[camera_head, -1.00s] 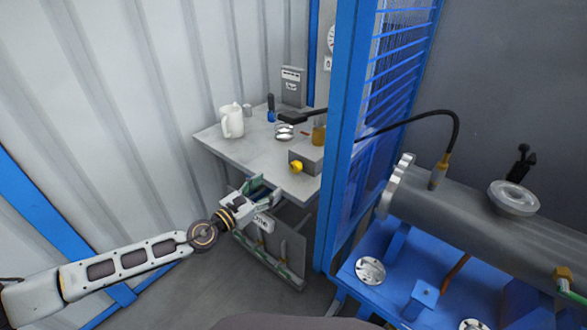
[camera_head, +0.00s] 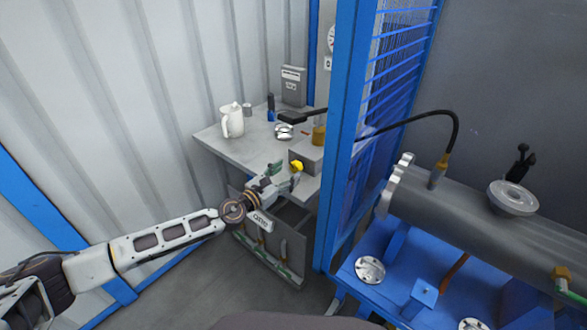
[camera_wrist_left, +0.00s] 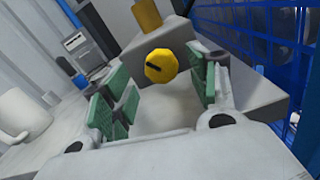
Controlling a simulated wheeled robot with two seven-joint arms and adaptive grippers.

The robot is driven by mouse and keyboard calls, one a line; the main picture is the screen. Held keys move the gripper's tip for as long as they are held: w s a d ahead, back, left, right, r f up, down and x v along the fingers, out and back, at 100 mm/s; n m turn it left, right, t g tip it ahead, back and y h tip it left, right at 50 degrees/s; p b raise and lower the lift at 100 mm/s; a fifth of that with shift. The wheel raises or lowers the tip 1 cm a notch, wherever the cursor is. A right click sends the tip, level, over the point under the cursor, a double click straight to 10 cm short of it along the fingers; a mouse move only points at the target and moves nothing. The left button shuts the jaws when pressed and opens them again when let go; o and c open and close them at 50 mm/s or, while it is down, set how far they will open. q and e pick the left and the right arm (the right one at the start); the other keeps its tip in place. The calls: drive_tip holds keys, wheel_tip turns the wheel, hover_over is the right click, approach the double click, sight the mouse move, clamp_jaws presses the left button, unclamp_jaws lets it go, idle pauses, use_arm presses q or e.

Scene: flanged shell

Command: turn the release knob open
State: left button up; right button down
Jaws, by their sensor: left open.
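The release knob (camera_wrist_left: 161,66) is yellow with a dark slot mark, on the front of a grey box (camera_wrist_left: 205,50) in the left wrist view. In the head view the knob (camera_head: 297,166) shows just beyond my left gripper (camera_head: 281,176). The left gripper is open, its green finger pads (camera_wrist_left: 160,95) standing to the left and right of the knob in the wrist view. The knob lies beyond the gap, and I see no contact. The dark mark runs aslant. My right gripper is not in view.
The grey bench (camera_head: 222,146) bears a white jug (camera_head: 232,121), a blue-handled tool (camera_head: 270,108) and small metal parts (camera_head: 284,131). A blue mesh frame (camera_head: 345,140) stands close right of the box. A grey flanged shell (camera_head: 470,220) lies on a blue stand farther right.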

sight(294, 168)
use_arm(q)
drive_tip(key=shift+x, duration=1.6)
drive_tip(key=shift+w+d, duration=0.2)
drive_tip(key=shift+w, duration=0.15)
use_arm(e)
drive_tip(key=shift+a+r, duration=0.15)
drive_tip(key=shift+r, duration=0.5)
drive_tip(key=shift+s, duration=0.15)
